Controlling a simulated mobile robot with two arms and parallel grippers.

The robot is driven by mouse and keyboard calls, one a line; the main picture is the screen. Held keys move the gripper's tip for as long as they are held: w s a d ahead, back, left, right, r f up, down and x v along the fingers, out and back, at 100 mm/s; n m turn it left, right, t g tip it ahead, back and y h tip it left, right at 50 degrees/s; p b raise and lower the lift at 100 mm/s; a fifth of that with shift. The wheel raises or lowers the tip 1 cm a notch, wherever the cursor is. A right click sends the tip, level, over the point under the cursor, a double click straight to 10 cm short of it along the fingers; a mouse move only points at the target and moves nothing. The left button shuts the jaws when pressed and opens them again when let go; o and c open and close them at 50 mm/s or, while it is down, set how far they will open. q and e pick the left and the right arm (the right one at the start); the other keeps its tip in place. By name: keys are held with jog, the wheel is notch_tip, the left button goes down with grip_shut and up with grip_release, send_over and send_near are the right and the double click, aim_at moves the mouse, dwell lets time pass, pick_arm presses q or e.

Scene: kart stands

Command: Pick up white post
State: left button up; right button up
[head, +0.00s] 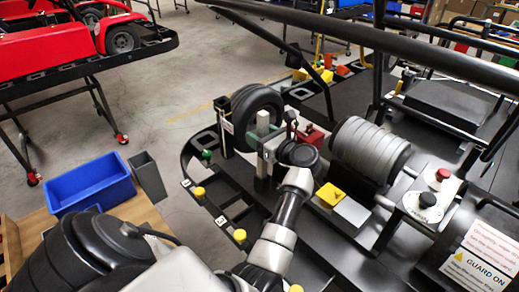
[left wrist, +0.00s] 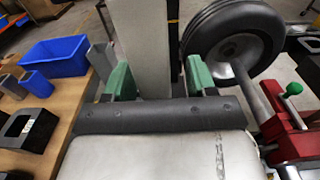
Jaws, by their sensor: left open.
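The white post (head: 263,122) stands upright on the black kart frame, beside the black tyre (head: 240,96). In the left wrist view the post (left wrist: 143,45) rises between the two green fingers of my left gripper (left wrist: 158,78). The gripper is open, with one finger on each side of the post. I cannot tell whether either finger touches it. In the head view my left gripper (head: 264,143) is at the post's mid-height, and my wrist hides part of the area behind. My right gripper is in neither view.
A red block with a green-knobbed lever (left wrist: 290,105) is close right of the gripper. A ribbed grey cylinder (head: 368,150) and a control box with buttons (head: 430,200) lie further right. A blue bin (head: 90,183) and grey bin (head: 147,177) are on the wooden table at left.

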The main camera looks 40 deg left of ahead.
pick_arm(q)
jog(key=shift+s+d+r, duration=0.1)
jog(key=shift+d+r, duration=0.05)
jog(key=shift+d, duration=0.2)
jog(key=shift+c, duration=0.4)
jog(key=shift+s+d+r, duration=0.15)
jog(key=shift+d+r, duration=0.05)
jog(key=shift+d, duration=0.15)
jog(key=shift+c, duration=1.1)
jog(key=shift+d+r, duration=0.1)
jog(key=shift+c, duration=2.6)
jog(key=shift+a, duration=0.2)
jog(key=shift+c, duration=1.1)
grip_shut()
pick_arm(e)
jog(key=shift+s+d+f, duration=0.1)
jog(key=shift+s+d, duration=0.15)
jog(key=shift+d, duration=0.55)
